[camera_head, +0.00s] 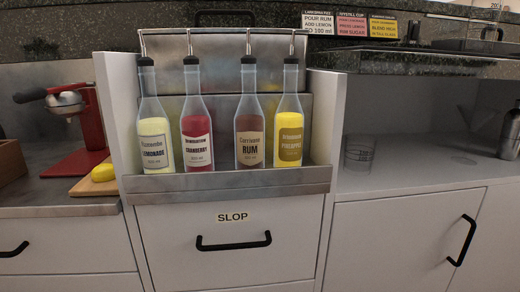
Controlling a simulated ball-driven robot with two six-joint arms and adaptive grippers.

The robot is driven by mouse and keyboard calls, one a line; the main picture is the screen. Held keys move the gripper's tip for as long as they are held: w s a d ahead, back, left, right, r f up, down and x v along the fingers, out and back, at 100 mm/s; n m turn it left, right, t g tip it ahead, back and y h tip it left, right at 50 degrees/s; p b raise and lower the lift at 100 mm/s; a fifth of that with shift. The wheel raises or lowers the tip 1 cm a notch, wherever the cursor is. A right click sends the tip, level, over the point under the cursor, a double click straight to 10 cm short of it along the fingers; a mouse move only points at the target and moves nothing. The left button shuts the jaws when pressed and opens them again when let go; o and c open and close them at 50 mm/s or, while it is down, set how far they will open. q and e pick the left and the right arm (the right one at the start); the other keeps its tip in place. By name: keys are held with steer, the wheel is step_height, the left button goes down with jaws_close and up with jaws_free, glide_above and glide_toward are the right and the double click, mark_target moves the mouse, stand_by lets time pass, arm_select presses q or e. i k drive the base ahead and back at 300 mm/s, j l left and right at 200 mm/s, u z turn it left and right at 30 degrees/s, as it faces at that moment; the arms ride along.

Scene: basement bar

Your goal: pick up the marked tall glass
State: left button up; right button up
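A clear glass (357,153) stands upright on the counter to the right of the bottle rack. Faint lines show on its side, but it is too small and dim to read any marking. Nothing touches it. Neither of my grippers is in the picture, so where they are relative to the glass does not show.
A metal rack (228,183) holds lemonade (154,130), cranberry (196,125), rum (249,128) and pineapple (289,125) bottles. A steel shaker (510,132) stands far right. A red press (82,128) and yellow lemon (103,172) are left. Counter beside the glass is clear.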

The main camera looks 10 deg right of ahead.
mark_target(483, 18)
steer(key=z, duration=1.35)
steer(key=l+z, duration=0.15)
steer(key=l, duration=0.15)
